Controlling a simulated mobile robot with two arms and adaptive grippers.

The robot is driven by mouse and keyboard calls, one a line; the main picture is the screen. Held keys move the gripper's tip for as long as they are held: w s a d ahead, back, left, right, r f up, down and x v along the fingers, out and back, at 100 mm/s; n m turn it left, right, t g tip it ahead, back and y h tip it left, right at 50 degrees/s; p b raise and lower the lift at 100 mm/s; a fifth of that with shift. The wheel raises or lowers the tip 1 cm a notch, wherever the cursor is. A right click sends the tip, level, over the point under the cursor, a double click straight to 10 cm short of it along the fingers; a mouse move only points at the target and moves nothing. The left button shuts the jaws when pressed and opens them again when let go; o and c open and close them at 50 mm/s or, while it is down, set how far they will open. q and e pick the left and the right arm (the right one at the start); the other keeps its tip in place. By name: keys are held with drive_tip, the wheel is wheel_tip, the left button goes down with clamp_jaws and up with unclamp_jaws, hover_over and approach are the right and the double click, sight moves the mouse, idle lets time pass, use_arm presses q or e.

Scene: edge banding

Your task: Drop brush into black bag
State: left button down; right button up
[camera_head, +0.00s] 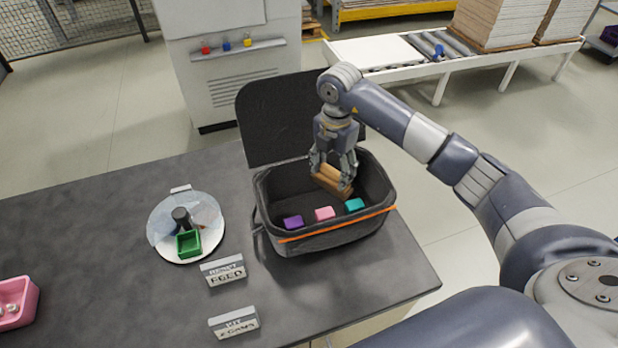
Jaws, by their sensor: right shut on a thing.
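The black bag (330,238) stands open on the dark table, with its lid (275,120) raised at the back and an orange stripe along its front. My right gripper (332,176) is over the bag's opening, pointing down. It is shut on the brush (330,181), of which a brown wooden block-like part shows; the fingers hide some of it. The brush is held at about the height of the rim or inside the opening; the exact height is hard to tell. My left gripper is not in view.
A pink bin (25,300) is far left.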

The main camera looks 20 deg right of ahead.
drive_tip(key=shift+f, duration=0.6)
drive_tip(key=o, duration=1.1)
drive_tip(key=shift+r, duration=0.15)
wheel_tip(320, 180, up, 12)
drive_tip(key=shift+f, duration=0.1)
